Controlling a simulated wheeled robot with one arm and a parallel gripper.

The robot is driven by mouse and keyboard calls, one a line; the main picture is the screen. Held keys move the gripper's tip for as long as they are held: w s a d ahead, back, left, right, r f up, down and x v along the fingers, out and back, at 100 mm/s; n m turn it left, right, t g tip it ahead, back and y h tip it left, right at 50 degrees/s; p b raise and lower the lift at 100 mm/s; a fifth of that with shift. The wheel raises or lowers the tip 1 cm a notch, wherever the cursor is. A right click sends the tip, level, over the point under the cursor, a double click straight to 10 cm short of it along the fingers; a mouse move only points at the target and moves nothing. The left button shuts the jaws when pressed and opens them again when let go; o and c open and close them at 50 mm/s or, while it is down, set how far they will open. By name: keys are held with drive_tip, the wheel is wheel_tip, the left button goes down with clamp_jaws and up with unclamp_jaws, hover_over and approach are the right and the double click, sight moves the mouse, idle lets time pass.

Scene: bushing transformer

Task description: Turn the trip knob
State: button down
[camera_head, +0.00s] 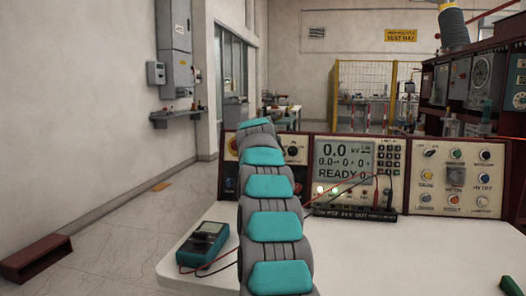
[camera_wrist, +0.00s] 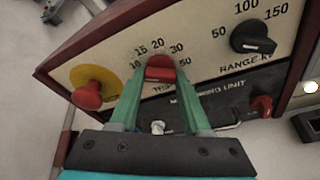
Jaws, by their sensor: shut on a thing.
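The red trip knob (camera_wrist: 162,66) sits on the white panel face in the wrist view, below a printed scale that reads 10, 15, 20, 30 and 50. My gripper (camera_wrist: 160,78) has its two green fingers on either side of the knob and is shut on it. Which mark the knob points at is hard to tell. In the head view my own arm hides the trip knob and the gripper. The control panel (camera_head: 404,153) stands at the back of the white table.
Beside the trip knob are a red and yellow button (camera_wrist: 88,92) and a black range knob (camera_wrist: 253,38). A red terminal (camera_wrist: 262,104) is at lower right. A teal multimeter (camera_head: 204,243) with leads lies left of my arm. The right of the white table (camera_head: 400,262) is mostly clear.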

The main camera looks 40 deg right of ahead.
drive_tip(key=shift+f, duration=0.1)
drive_tip(key=shift+c, duration=1.8)
unclamp_jaws()
drive_tip(key=shift+s, duration=0.1)
drive_tip(key=b+v, duration=0.1)
drive_tip(key=v, duration=0.6)
drive_tip(key=shift+s+a+r, duration=0.2)
drive_tip(key=shift+a+r, duration=0.05)
